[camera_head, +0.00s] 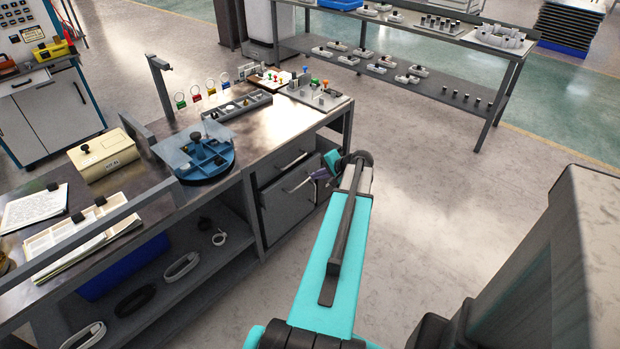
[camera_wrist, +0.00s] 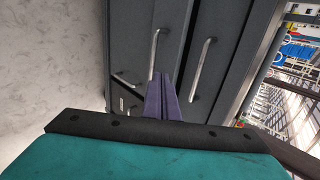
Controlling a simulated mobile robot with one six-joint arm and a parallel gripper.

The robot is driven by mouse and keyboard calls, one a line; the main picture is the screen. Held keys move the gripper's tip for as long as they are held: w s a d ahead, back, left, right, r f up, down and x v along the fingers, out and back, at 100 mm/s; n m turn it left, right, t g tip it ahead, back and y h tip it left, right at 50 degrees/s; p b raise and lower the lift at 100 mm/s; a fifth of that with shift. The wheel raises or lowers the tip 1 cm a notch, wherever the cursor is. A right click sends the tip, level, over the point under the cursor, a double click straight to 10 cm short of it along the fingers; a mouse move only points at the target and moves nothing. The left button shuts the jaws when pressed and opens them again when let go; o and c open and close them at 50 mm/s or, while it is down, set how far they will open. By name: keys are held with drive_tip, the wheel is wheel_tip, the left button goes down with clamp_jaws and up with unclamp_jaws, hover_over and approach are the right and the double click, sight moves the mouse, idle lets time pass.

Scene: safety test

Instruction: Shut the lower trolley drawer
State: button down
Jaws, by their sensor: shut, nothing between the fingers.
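The lower drawer (camera_head: 285,212) is a grey front with a bar handle, set under the right part of the bench. Its handle also shows in the wrist view (camera_wrist: 154,55). How far the drawer stands out is hard to tell. The upper drawer (camera_head: 288,160) is above it, and its handle shows in the wrist view (camera_wrist: 201,70). My gripper (camera_head: 314,178) is shut and empty, close to the right end of the lower drawer's handle. In the wrist view its purple fingers (camera_wrist: 163,80) point at the drawer fronts; contact cannot be told.
The bench top (camera_head: 185,205) carries a blue round tray (camera_head: 205,162), a beige box (camera_head: 103,155) and small parts. Open shelving lies left of the drawers. The floor (camera_head: 430,180) right of the drawers is clear. A long table (camera_head: 440,40) stands at the back.

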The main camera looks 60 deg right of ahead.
drive_tip(key=shift+v, duration=1.8)
